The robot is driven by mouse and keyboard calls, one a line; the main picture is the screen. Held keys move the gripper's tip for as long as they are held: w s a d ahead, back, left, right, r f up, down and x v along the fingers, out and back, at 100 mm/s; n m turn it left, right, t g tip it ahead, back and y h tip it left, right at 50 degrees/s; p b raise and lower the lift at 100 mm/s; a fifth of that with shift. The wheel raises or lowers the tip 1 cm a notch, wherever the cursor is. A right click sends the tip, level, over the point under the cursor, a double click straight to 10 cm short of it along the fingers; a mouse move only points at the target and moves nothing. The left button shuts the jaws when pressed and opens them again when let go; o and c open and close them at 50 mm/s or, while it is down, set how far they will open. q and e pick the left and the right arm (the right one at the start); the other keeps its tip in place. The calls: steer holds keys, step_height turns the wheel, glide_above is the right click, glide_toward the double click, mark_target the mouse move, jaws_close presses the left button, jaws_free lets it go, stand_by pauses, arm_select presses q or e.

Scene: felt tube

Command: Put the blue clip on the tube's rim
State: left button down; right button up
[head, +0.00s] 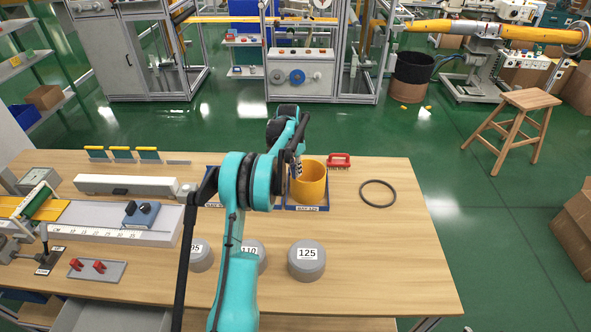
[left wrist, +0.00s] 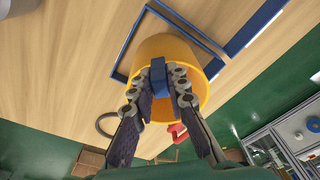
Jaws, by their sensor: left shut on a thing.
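The yellow-orange tube (head: 313,187) stands upright inside a blue frame (head: 322,208) near the table's back edge. In the left wrist view the tube (left wrist: 203,62) shows with its open end toward the camera. My left gripper (head: 297,165) is at the tube's left side. It is shut on the blue clip (left wrist: 178,80), which shows between its fingertips (left wrist: 172,90) in front of the tube's mouth. I cannot tell whether the clip touches the rim. In the head view the clip is hidden by my arm. My right gripper is not in view.
A dark ring (head: 377,182) and a red-handled piece (head: 339,159) lie right of the tube. Grey round blocks, one marked 125 (head: 306,265), stand in front. Another blue frame (head: 212,202) is partly hidden by my arm.

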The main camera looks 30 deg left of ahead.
arm_select(q)
steer(key=shift+f, duration=0.15)
steer(key=shift+f+b, duration=0.85)
steer(key=shift+f, duration=0.2)
steer(key=c, duration=1.4)
jaws_free()
steer(key=r, duration=0.4)
steer(key=s+r, duration=0.1)
steer(key=r, duration=0.7)
steer(key=shift+s, duration=0.2)
